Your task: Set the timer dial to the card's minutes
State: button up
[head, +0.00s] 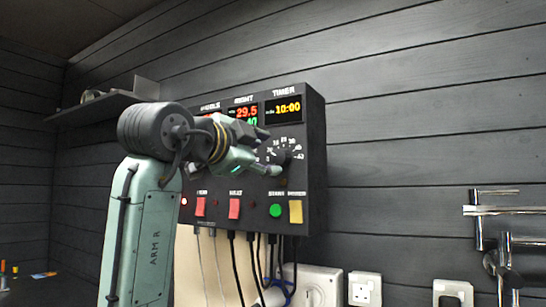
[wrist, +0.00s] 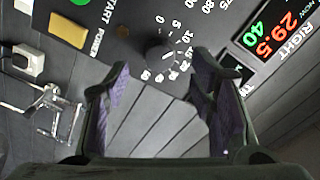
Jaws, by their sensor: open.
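The timer dial is a dark round knob ringed by white numbers. It shows in the wrist view (wrist: 160,53), just beyond and between my fingertips. A light mark on it seems to point near 10. In the head view the dial (head: 276,155) is partly hidden by my gripper. The timer display (head: 284,109) above it reads 10:00. My gripper (head: 270,153) is open in front of the dial, and its two dark fingers (wrist: 160,78) are spread with nothing between them. I cannot tell whether they touch the knob. No card with minutes can be made out.
The black control box (head: 316,150) hangs on a grey plank wall. Red switches (head: 234,208), a green start button (head: 275,210) and a yellow power switch (head: 296,211) sit below the dial. Cables hang underneath. Wall sockets (head: 365,289) and metal pipes (head: 505,211) are at right.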

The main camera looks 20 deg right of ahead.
jog(key=v, duration=0.7)
jog(key=shift+a, duration=0.2)
jog(key=shift+s, duration=0.15)
